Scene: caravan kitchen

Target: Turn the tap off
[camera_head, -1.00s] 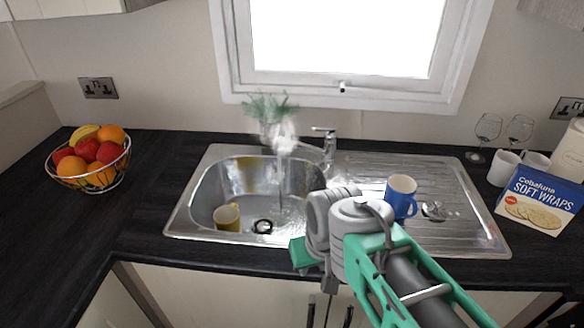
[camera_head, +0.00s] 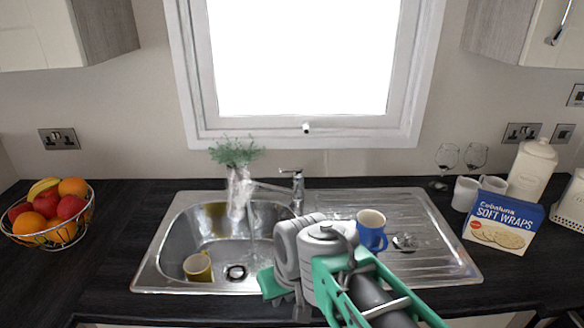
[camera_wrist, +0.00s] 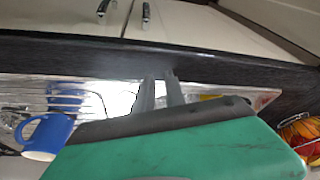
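The chrome tap (camera_head: 297,190) stands behind the sink (camera_head: 155,262), its spout pointing left over the bowl. A small lever sits on top of the tap. A thin stream of water (camera_head: 251,222) falls from the spout into the bowl. My arm reaches in from the lower right, in front of the sink and well short of the tap. The tap is not recognisable in the wrist view.
A yellow mug (camera_head: 198,268) is in the bowl. A blue mug (camera_head: 371,232) stands on the drainer, close to my wrist. A fruit basket (camera_head: 50,222) is left; wine glasses, white mugs and a wraps box (camera_head: 503,220) are right.

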